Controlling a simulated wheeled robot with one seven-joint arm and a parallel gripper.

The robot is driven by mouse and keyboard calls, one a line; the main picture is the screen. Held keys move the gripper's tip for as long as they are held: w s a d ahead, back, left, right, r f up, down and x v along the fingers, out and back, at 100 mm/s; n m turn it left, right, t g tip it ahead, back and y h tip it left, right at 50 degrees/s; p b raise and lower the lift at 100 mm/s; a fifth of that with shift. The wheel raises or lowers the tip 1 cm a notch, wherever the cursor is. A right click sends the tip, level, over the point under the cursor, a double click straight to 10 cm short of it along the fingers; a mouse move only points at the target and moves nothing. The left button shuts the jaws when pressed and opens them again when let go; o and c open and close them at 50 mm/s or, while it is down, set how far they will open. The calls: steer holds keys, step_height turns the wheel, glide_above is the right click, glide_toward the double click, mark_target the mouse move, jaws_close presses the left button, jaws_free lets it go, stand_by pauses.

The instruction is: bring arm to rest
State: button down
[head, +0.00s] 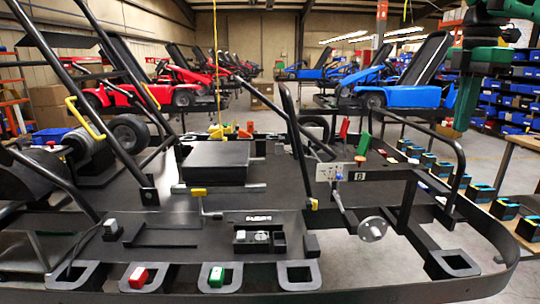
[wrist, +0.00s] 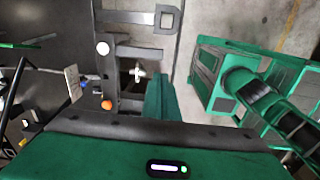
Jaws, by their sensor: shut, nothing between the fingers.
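My gripper (head: 465,105) hangs at the upper right in the head view, green and dark, pointing down. It is above the right end of the black kart frame (head: 400,292) and apart from it. In the wrist view, my gripper (wrist: 160,97) shows as green fingers close together, with nothing held between them. Below the fingers in that view are the dark kart frame and bare grey floor. Only the last part of my arm shows in the head view.
A red block (head: 138,277) and a green block (head: 217,277) sit in the frame's front sockets. A black hoop bar (head: 458,165) rises just below my gripper. Several black boxes (head: 480,193) stand at the right. Blue karts (head: 405,96) and red karts (head: 185,95) stand behind.

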steer(key=s+a+f+m, duration=0.1)
steer(key=s+f+m, duration=2.3)
steer(key=s+f, duration=0.4)
step_height(320, 180, down, 3)
steer(key=shift+a+f, duration=0.1)
steer(key=shift+a, duration=0.15)
steer(key=shift+w+f, duration=0.2)
steer(key=shift+w, duration=0.4)
